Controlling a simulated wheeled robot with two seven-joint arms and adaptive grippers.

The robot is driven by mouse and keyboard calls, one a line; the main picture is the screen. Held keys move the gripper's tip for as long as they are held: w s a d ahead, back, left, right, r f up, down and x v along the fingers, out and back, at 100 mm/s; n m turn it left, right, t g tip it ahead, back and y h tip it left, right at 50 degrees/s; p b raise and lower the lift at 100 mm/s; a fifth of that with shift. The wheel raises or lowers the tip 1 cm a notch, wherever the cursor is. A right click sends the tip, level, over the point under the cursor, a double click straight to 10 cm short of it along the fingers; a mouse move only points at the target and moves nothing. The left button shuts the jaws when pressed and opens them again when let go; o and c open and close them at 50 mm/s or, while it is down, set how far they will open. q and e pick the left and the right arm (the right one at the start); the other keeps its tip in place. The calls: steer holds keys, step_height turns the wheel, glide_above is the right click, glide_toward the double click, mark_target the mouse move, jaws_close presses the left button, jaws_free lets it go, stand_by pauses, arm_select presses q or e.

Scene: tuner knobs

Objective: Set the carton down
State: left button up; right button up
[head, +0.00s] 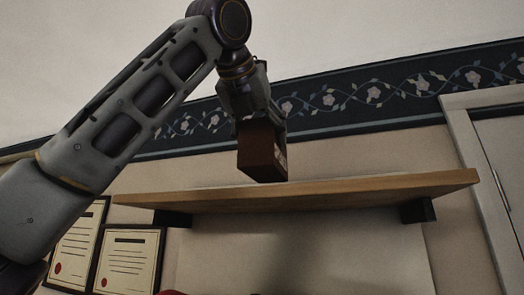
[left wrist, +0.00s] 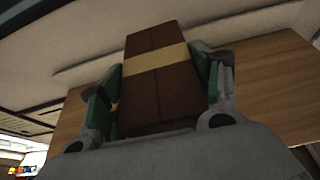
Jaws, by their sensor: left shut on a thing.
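The carton (head: 261,152) is a dark brown box in the head view, just above the wooden shelf. In the left wrist view the carton (left wrist: 158,82) is brown with a cream band across it. My left gripper (head: 262,118) is shut on it, with green-padded fingers on both sides in the left wrist view (left wrist: 158,90). The carton hangs slightly tilted in the head view. Whether its lower edge touches the shelf cannot be told from this low angle. My right gripper is not in view.
The wooden shelf (head: 370,190) is fixed to the wall on dark brackets (head: 418,210). Its top is hidden in the head view; bare wood (left wrist: 265,85) shows beside the carton in the left wrist view. Framed certificates (head: 130,262) hang below left. A door frame (head: 470,150) stands right.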

mark_target(262, 173)
arm_select(q)
steer(key=shift+f, duration=1.9)
steer(key=o, duration=1.1)
